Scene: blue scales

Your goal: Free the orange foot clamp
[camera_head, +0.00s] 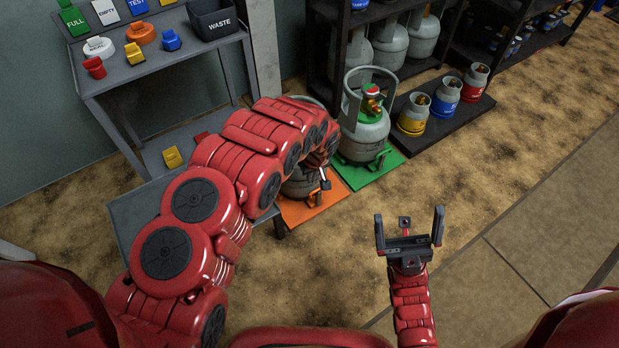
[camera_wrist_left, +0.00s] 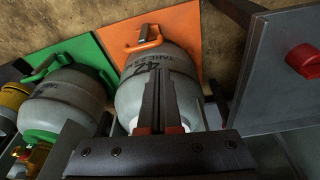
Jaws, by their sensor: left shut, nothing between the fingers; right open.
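The orange foot clamp (camera_wrist_left: 146,38) shows in the left wrist view at the foot of a grey gas cylinder (camera_wrist_left: 185,65). They are on an orange base plate (camera_wrist_left: 112,35), which also shows in the head view (camera_head: 300,212). My left gripper (camera_wrist_left: 154,75) is shut and empty in front of this cylinder, its fingertips short of the clamp in the picture. I cannot tell whether the fingers touch the cylinder. In the head view my left arm hides most of this cylinder. My right gripper (camera_head: 409,213) is open and empty above the floor.
A second cylinder (camera_head: 364,130) stands on a green plate (camera_head: 390,168), with a green clamp (camera_head: 380,158) at its foot. Small yellow, blue and red cylinders stand on a dark platform (camera_head: 465,118). A grey bench (camera_head: 155,70) with a waste bin (camera_head: 212,20) is at left. Floor at right is clear.

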